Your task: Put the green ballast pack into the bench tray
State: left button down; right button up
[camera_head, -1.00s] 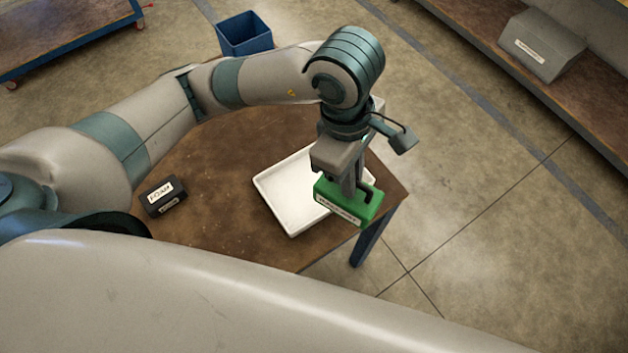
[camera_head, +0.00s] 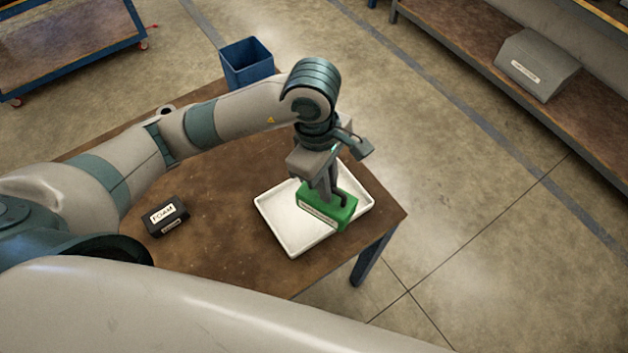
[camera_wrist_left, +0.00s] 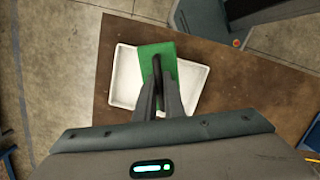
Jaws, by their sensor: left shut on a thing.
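The green ballast pack (camera_head: 326,207) has a white label on its side. My left gripper (camera_head: 326,196) is shut on its black handle and holds it over the right part of the white bench tray (camera_head: 284,235). Whether the pack touches the tray floor I cannot tell. In the left wrist view the green pack (camera_wrist_left: 157,58) covers the middle of the white tray (camera_wrist_left: 126,78), with its far end reaching past the tray's rim. The left fingers (camera_wrist_left: 158,85) close on the handle there. My right gripper is not in view.
The tray lies near the right end of a brown bench (camera_head: 225,240). A black block labelled FOAM (camera_head: 167,216) lies left of it. A shelf with a grey box (camera_head: 537,65) is at the upper right.

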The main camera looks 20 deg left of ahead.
pick_arm(q)
jog(key=w+a+f, duration=0.1)
jog(key=w+a+f+p, duration=0.1)
jog(key=a, duration=0.1)
jog(key=shift+w, duration=0.25)
jog(key=shift+w+a+f, duration=0.3)
jog(key=shift+a+f, duration=0.1)
jog(key=shift+f, duration=0.15)
jog(key=shift+f+p, duration=0.25)
jog(key=shift+p, duration=0.2)
jog(key=shift+f+p, duration=0.5)
jog(key=shift+f, duration=1.05)
